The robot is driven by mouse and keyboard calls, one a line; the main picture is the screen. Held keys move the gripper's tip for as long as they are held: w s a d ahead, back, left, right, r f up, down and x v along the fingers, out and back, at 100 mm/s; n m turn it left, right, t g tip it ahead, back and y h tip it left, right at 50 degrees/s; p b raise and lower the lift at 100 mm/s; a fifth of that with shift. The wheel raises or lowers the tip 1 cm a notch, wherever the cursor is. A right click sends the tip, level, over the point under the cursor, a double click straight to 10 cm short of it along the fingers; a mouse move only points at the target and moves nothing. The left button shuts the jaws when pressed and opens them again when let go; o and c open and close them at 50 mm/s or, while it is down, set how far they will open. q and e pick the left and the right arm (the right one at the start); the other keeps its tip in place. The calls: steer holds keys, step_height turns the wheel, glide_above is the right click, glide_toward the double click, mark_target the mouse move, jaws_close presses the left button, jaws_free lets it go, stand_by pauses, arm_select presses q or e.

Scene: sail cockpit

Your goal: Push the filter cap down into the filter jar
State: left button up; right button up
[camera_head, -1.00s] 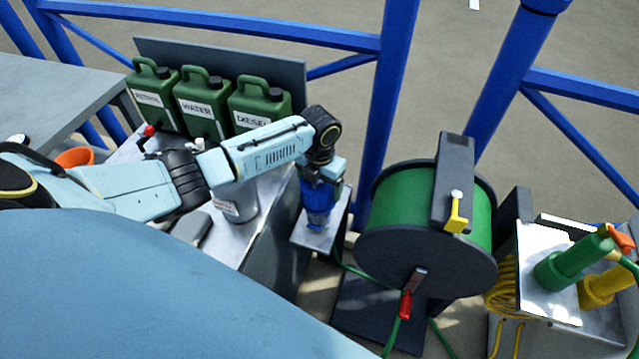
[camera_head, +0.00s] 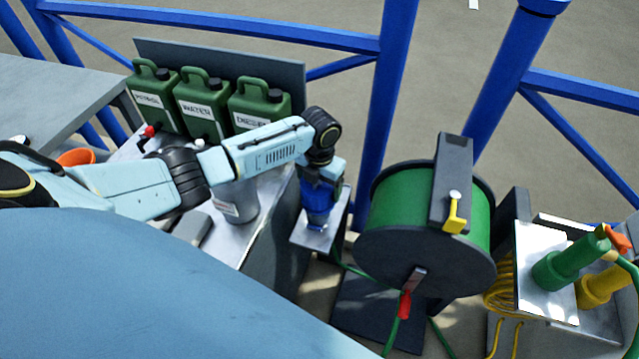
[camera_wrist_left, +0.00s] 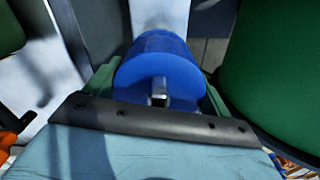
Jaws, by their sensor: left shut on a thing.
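The blue filter cap (camera_wrist_left: 160,62) fills the middle of the left wrist view, with a small grey piece on its near face. My left gripper (camera_head: 322,184) points down over the small metal stand and is shut on the cap, a finger on each side. In the head view the blue filter jar (camera_head: 317,216) stands upright on the stand's plate (camera_head: 330,236), directly under the gripper. The gripper hides most of the cap there, and I cannot tell how deep the cap sits in the jar. My right gripper is not in view.
A green hose reel (camera_head: 405,205) stands close to the right of the stand. A grey canister (camera_head: 236,200) stands on the bench to the left. Green fuel cans (camera_head: 203,105) line the back, before blue rails. Green and yellow pump parts (camera_head: 570,265) are far right.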

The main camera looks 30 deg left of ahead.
arm_select(q)
steer(key=shift+f+b, duration=0.45)
steer(key=shift+f, duration=0.1)
steer(key=o, duration=0.8)
step_height(320, 180, up, 11)
steer(key=p, duration=1)
stand_by(0.4)
